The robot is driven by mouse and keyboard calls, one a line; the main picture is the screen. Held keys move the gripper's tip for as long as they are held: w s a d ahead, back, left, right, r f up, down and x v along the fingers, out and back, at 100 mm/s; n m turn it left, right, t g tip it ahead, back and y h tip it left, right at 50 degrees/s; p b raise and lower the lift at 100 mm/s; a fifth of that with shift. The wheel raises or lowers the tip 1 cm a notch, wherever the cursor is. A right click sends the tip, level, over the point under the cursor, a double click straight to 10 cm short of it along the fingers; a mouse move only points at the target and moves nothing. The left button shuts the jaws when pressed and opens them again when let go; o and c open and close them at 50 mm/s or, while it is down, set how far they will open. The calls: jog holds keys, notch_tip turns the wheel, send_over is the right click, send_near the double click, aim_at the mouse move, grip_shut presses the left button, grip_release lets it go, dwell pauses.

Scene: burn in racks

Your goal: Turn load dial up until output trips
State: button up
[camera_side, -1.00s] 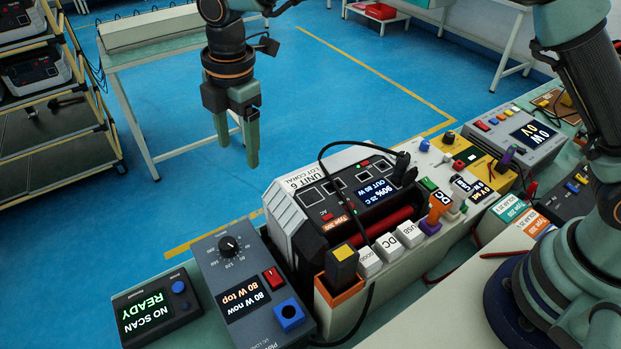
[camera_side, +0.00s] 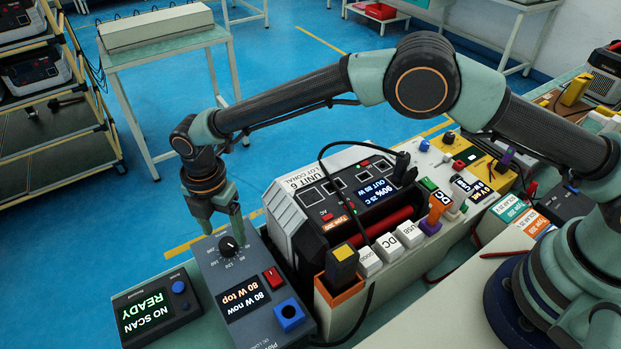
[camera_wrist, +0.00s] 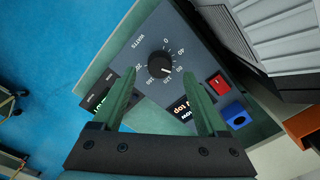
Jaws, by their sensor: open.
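The load dial (camera_side: 228,245) is a black knob with a white pointer line on the grey DC load box (camera_side: 208,277). The box's display (camera_side: 243,300) reads 80 W now and 80 W top. My gripper (camera_side: 222,226) is open and empty, close to the dial at the box's far end. In the wrist view the dial (camera_wrist: 159,65) lies ahead of the two green fingers (camera_wrist: 160,88), between their lines, with no finger seen touching it. The power unit (camera_side: 345,195) has a screen (camera_side: 377,190) reading 90%, 25 C, OUT 80 W.
A red switch (camera_side: 273,278) and a blue socket (camera_side: 289,315) sit on the load box. A scanner box (camera_side: 155,308) showing NO SCAN READY stands left of it. A black cable (camera_side: 322,160) arches over the power unit.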

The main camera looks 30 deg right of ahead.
aim_at(227, 243)
jog(key=shift+f, duration=1.6)
grip_shut()
jog(key=shift+m, duration=2.4)
grip_release()
jog(key=shift+r, duration=0.1)
